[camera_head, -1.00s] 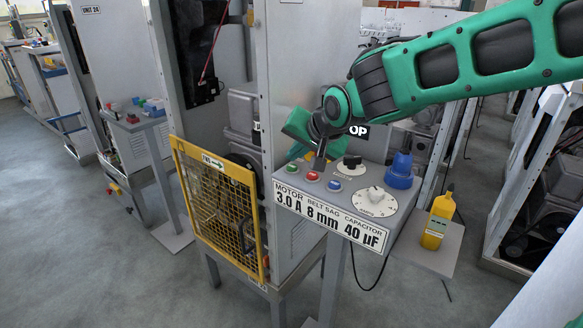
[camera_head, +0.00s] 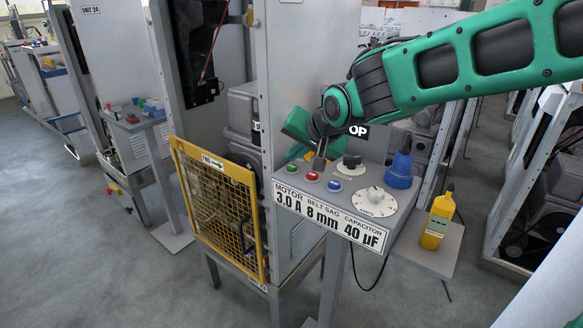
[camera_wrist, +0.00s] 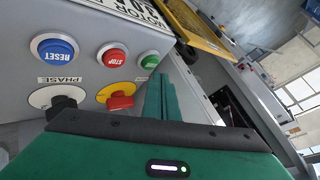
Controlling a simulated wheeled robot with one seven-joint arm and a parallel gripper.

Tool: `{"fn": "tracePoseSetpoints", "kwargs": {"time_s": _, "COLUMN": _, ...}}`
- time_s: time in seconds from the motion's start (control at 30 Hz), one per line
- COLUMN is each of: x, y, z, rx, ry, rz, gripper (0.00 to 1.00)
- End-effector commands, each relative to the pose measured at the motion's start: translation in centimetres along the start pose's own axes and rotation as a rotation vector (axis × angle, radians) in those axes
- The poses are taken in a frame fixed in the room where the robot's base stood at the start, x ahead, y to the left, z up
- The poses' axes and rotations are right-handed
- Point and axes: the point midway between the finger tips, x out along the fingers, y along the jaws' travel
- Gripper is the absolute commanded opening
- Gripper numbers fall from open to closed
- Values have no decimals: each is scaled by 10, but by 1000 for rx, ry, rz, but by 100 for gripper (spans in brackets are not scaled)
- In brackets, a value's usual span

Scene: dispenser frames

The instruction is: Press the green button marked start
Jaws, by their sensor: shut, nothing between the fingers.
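The green button (camera_head: 292,169) is the leftmost of a row on the sloped grey control panel (camera_head: 385,213). In the wrist view the green button (camera_wrist: 149,59) sits beside the red stop button (camera_wrist: 113,56); its marking cannot be read. My gripper (camera_wrist: 160,80) is shut and empty, with its green fingers together and their tips close beside the green button. Whether they touch it cannot be told. In the head view my gripper (camera_head: 296,153) is just above and behind the button, partly hidden by my wrist.
The blue reset button (camera_wrist: 54,50) is beyond the red one. A red knob (camera_wrist: 121,102) and a black phase knob (camera_wrist: 64,104) stand close to my fingers. A yellow mesh guard (camera_head: 217,205) is left of the panel.

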Motion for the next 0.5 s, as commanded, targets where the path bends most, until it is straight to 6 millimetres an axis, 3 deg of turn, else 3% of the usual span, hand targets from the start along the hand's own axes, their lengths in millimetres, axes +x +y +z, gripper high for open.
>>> {"fn": "tracePoseSetpoints", "kwargs": {"time_s": 0.5, "x": 4, "y": 4, "z": 5, "rx": 0, "ry": -1, "rz": 1, "gripper": 0}}
